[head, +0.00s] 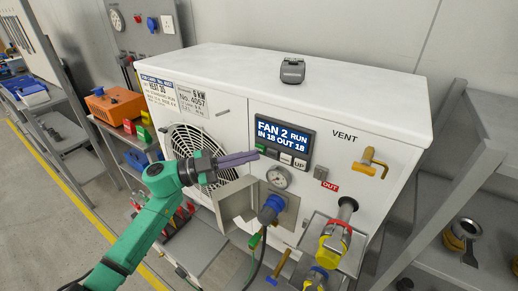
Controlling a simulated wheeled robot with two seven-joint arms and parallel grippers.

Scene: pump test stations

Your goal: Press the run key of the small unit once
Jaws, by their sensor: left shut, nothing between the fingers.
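The small unit (340,90) is a large white cabinet with a dark control panel on its front. Its lit blue display (282,137) reads "FAN 2 RUN IN 18 OUT 18". Below the display is a row of keys: a green key (261,147) at the left and pale keys to its right, the last marked "UP" (299,163). The run key's own label is too small to read. My left gripper (255,154) is shut and empty, its tips just below and left of the green key. I cannot tell whether they touch the panel. My right gripper is out of view.
A pressure gauge (278,177) and a blue connector (270,208) sit below the panel. A fan grille (190,142) is behind my left gripper. A brass valve (374,163) and red-yellow fittings (333,242) project at right. A grey device (292,70) rests on top.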

